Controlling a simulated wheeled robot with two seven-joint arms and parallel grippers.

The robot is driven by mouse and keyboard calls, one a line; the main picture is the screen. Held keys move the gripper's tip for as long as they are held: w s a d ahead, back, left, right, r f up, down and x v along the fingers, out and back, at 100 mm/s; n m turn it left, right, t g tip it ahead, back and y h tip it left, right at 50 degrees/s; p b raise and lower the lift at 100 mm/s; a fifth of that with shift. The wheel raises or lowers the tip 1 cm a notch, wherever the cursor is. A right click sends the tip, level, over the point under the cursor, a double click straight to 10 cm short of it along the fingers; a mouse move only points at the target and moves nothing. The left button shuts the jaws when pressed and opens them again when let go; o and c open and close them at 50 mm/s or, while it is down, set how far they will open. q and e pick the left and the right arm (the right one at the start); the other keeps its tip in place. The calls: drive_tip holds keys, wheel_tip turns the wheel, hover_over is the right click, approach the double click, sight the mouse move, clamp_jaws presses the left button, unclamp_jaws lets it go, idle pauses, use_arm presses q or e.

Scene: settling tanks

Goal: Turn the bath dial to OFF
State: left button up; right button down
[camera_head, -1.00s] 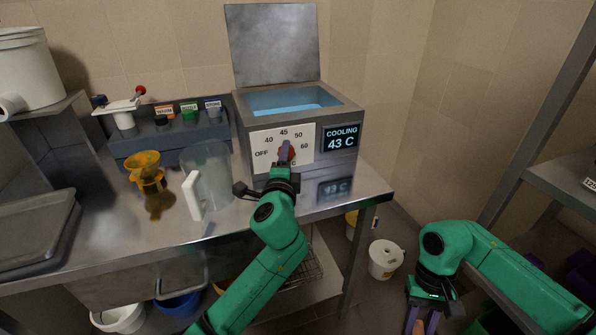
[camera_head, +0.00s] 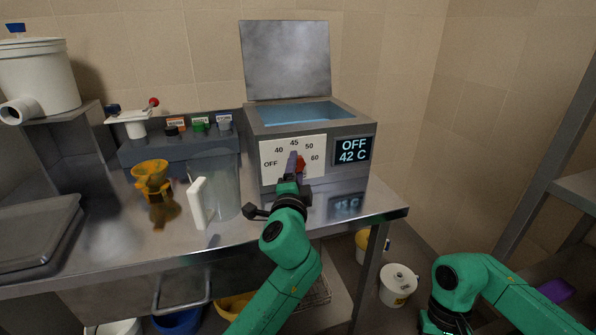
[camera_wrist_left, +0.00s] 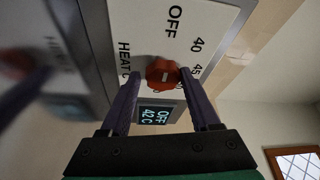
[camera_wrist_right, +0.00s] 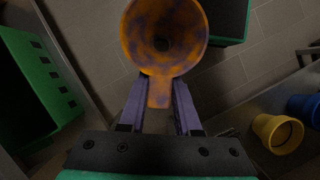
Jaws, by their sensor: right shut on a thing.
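The bath dial is a red knob (camera_head: 301,163) on a white panel (camera_head: 272,150) marked OFF, 40, 45, 50 and 60. It also shows in the left wrist view (camera_wrist_left: 162,73); which mark it points to I cannot tell. The bath's display (camera_head: 352,150) reads OFF, 42 C. My left gripper (camera_head: 294,165) is at the dial, its fingers apart on either side of the knob, with gaps visible.
A clear jug (camera_head: 222,185) with a white handle and a yellow funnel (camera_head: 150,175) stand left of the bath on the steel bench (camera_head: 110,245). The bath's lid (camera_head: 285,60) is up. A white bucket (camera_head: 397,285) stands on the floor right of the bench.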

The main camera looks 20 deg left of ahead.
use_arm(q)
drive_tip(key=shift+o, duration=0.6)
drive_tip(key=shift+r, duration=0.1)
drive_tip(key=s, duration=0.4)
drive_tip(key=s+d, duration=0.1)
drive_tip(key=s, duration=0.3)
drive_tip(key=s+d+f, duration=0.1)
drive_tip(key=s, duration=0.2)
drive_tip(key=shift+s, duration=0.4)
use_arm(e)
drive_tip(key=shift+f, duration=0.2)
use_arm(q)
drive_tip(key=shift+f, duration=0.1)
